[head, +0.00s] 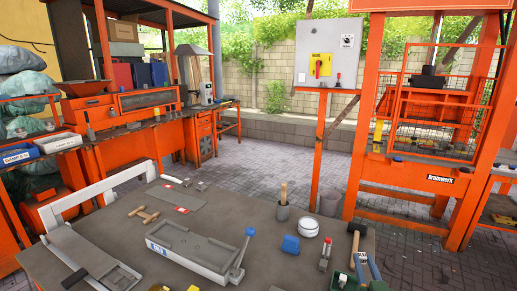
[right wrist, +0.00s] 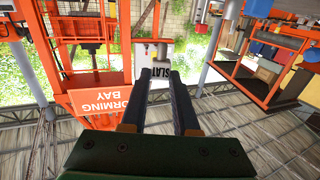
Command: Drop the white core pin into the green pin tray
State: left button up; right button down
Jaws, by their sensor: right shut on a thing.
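My right gripper (head: 366,262) is at the lower right of the head view, above the near right part of the table. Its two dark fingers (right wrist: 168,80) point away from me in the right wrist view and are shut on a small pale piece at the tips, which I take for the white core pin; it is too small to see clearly. A green item (head: 343,284), probably the green pin tray, shows at the bottom edge of the head view, just left of the gripper and partly cut off. My left gripper is not in view.
An orange press frame (head: 440,110) stands behind.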

jog(key=f+b, duration=0.3)
jog(key=f, duration=0.1)
jog(key=shift+s+f, duration=0.2)
jog(key=shift+w+f, duration=0.25)
jog(key=shift+f, duration=0.05)
jog(key=shift+s+r, duration=0.15)
jog(key=shift+r, duration=0.05)
jog(key=c, duration=0.6)
grip_release()
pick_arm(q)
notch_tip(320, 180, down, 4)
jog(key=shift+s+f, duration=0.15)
pick_arm(e)
jog(key=s, duration=0.4)
jog(key=s+a, duration=0.1)
jog(key=s, duration=0.2)
jog(key=shift+a, duration=0.1)
jog(key=shift+f, duration=0.1)
